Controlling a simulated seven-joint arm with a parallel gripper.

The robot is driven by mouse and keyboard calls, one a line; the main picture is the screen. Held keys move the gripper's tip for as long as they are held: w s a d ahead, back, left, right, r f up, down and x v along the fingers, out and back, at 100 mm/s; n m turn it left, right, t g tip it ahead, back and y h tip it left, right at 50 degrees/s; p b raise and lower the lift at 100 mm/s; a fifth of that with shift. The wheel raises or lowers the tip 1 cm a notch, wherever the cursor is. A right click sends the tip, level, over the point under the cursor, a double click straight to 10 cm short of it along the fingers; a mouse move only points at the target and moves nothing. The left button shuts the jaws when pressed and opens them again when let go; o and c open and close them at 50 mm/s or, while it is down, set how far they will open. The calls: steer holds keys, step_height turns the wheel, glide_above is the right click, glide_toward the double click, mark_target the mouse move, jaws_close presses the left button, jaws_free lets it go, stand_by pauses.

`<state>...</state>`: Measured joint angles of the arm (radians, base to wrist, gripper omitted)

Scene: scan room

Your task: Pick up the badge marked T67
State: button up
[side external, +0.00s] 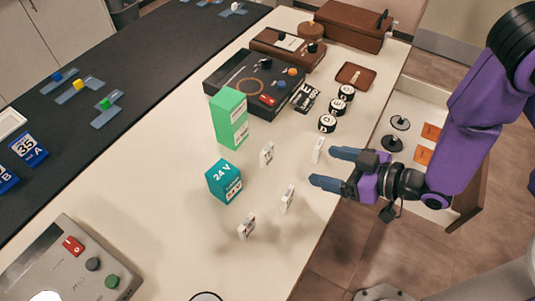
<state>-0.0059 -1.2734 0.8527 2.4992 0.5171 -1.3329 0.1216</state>
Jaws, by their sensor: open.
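Several small white badges stand upright on the pale table: one (319,149) by my upper fingertip, one (267,154) further left, one (287,198) nearer the camera and one (246,226) nearest. Their dark print is too small to read, so I cannot tell which is T67. My gripper (322,166) reaches in from the right with its two blue fingers apart and nothing between them. Its fingers point left over the table's right edge. I cannot tell whether the upper finger touches the badge beside it.
A teal 24 V box (223,182) and a taller green box (229,117) stand left of the badges. Black round pieces (327,123) and a dark control box (262,82) lie behind. A grey panel (70,265) is front left. An open drawer (412,115) is at right.

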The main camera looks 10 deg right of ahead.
mark_target(270, 150)
steer(key=x, duration=1.7)
steer(key=shift+w+r, duration=0.25)
steer(key=shift+w, duration=0.2)
steer(key=c, duration=1)
